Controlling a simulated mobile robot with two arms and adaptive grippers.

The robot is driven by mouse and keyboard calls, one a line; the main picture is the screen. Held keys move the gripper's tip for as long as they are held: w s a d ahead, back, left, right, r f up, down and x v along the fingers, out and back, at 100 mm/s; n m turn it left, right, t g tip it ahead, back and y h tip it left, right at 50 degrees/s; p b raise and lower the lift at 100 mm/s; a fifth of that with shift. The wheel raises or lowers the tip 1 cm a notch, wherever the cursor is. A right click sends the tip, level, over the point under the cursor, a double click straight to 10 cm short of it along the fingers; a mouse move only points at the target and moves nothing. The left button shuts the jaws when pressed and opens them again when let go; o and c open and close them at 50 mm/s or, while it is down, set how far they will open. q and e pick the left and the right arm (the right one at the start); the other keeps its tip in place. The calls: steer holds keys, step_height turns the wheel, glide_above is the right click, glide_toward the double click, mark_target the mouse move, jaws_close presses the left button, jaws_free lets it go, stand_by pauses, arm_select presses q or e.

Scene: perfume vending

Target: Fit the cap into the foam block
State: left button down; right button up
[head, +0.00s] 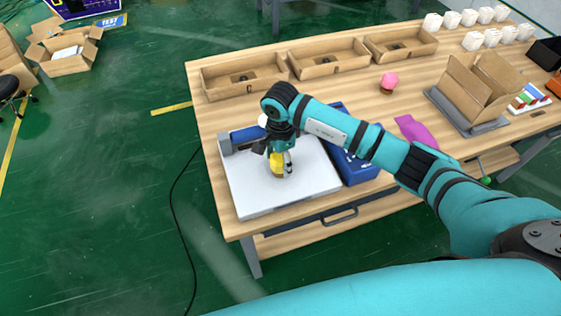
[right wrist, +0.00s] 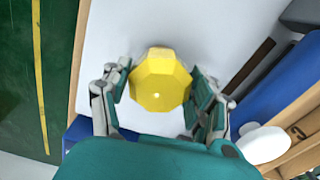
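A yellow faceted piece, seemingly the cap (right wrist: 158,80), sits between the fingers of my right gripper (right wrist: 160,88) in the right wrist view. The fingers look closed against its two sides. In the head view the right gripper (head: 280,153) points down over a white slab (head: 250,200), with the yellow cap (head: 276,164) low between its fingers. I cannot tell whether the cap touches the slab. No piece is clearly recognisable as the foam block. My left gripper is out of view.
A blue box (head: 352,167) stands right of the slab. Cardboard trays (head: 240,88) line the table's back. A pink-topped piece (head: 389,81), a purple cloth-like item (head: 417,131) and an open carton (head: 478,90) are to the right. The front right tabletop is partly covered by my arm.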

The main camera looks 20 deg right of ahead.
steer(key=c, duration=0.8)
steer(key=shift+o, duration=0.2)
steer(key=shift+r, duration=0.15)
